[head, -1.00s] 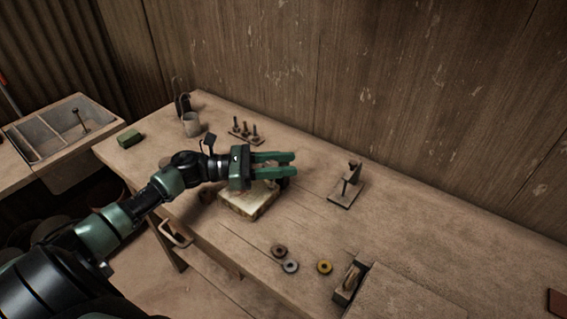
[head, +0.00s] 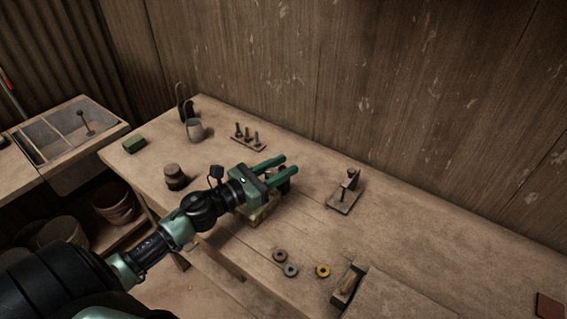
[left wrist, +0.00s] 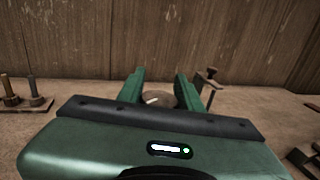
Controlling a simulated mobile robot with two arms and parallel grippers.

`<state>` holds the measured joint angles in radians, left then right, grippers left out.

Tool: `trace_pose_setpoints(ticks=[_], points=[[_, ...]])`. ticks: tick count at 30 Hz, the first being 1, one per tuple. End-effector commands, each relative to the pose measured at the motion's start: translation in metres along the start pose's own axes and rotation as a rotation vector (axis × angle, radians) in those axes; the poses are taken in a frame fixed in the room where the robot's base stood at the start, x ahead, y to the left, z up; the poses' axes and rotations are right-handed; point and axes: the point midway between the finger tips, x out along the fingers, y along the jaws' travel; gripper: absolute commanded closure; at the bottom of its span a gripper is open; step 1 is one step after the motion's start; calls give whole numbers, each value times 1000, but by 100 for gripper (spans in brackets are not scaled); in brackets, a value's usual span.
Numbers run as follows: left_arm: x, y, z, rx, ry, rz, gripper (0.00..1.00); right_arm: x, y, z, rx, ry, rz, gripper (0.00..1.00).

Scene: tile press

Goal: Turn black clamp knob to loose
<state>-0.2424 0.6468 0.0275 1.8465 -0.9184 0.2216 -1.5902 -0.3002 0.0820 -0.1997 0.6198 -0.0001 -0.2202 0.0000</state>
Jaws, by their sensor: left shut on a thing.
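My left gripper (head: 281,171) reaches in from the left above the bench, its green fingers pointing up and right in the head view. A dark knob-like thing (head: 287,184) shows at the fingertips, partly hidden by them; I take it for the black clamp knob. The fingers are shut on it, with a gap between them as wide as what they hold. A pale block (head: 262,214) sits under the gripper, mostly covered by it. In the left wrist view a rounded, lighter shape (left wrist: 159,98) shows between the fingers. My right gripper is not in view.
A plate with an upright post (head: 346,192) stands to the right. Loose rings (head: 291,270) lie nearer the front.

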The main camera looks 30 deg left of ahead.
Motion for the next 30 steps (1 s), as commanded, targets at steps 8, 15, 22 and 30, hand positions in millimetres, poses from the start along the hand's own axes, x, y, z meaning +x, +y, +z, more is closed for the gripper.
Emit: trace_pose_setpoints(ticks=[8, 15, 22, 30], points=[[0, 6, 5, -5, -3, 266, 100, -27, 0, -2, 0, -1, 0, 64], [-2, 12, 4, -6, -4, 494, 100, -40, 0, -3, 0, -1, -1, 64], [-6, 18, 2, -5, -4, 709, 100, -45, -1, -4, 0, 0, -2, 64], [-10, 23, 2, -3, -4, 916, 100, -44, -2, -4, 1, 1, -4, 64]])
